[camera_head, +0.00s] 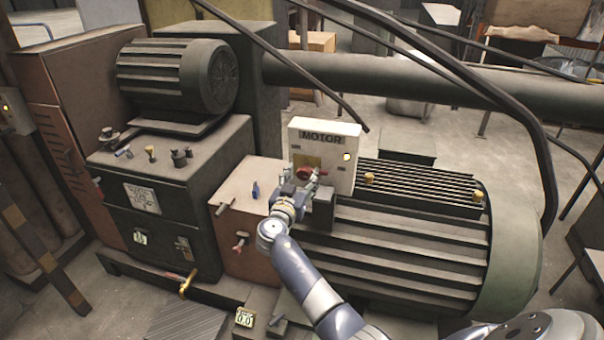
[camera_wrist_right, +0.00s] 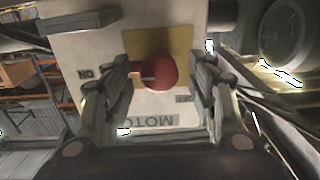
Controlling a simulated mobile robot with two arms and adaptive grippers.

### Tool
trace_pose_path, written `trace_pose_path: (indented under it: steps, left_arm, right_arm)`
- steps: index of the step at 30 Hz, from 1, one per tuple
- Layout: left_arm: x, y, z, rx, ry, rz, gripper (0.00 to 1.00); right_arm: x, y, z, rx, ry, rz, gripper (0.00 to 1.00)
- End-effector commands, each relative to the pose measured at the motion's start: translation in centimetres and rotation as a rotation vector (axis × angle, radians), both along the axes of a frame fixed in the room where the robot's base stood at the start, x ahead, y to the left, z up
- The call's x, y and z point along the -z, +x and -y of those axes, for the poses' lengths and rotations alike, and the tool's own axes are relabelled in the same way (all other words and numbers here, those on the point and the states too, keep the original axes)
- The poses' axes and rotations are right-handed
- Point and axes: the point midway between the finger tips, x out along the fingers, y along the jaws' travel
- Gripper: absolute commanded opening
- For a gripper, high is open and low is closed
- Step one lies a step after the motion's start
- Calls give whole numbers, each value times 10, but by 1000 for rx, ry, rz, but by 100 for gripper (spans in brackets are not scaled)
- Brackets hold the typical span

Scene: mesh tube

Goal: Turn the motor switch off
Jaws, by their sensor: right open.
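The motor switch box (camera_head: 345,148) is a pale panel labelled MOTOR on top of the large ribbed motor (camera_head: 400,230). A lit yellow lamp shows at its right side. The red switch knob (camera_head: 304,173) sits low on the panel, over a yellow plate. In the right wrist view the red knob (camera_wrist_right: 159,71) lies between the fingers, with ON at the left and OFF at the right; the panel looks upside down there. My right gripper (camera_wrist_right: 160,78) is open, with a finger on each side of the knob. I cannot tell whether they touch it. My left gripper is not in view.
A large pipe (camera_head: 400,78) and dark cables (camera_head: 535,130) run behind and above the box. A dark machine cabinet (camera_head: 165,190) with small knobs and a brown box (camera_head: 240,190) stand to the left.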

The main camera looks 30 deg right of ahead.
Motion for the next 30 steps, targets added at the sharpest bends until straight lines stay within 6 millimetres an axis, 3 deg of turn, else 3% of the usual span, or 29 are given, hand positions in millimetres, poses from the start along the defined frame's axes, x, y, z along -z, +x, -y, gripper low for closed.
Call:
trace_pose_path:
  steps: [11,17,30]
  left_arm:
    - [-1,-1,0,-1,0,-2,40]
    - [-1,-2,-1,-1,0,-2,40]
    - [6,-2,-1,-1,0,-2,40]
  right_arm:
    - [0,3,4,0,-1,-1,52]
    - [0,3,4,0,-1,-1,9]
    - [2,3,4,0,-36,-41,8]
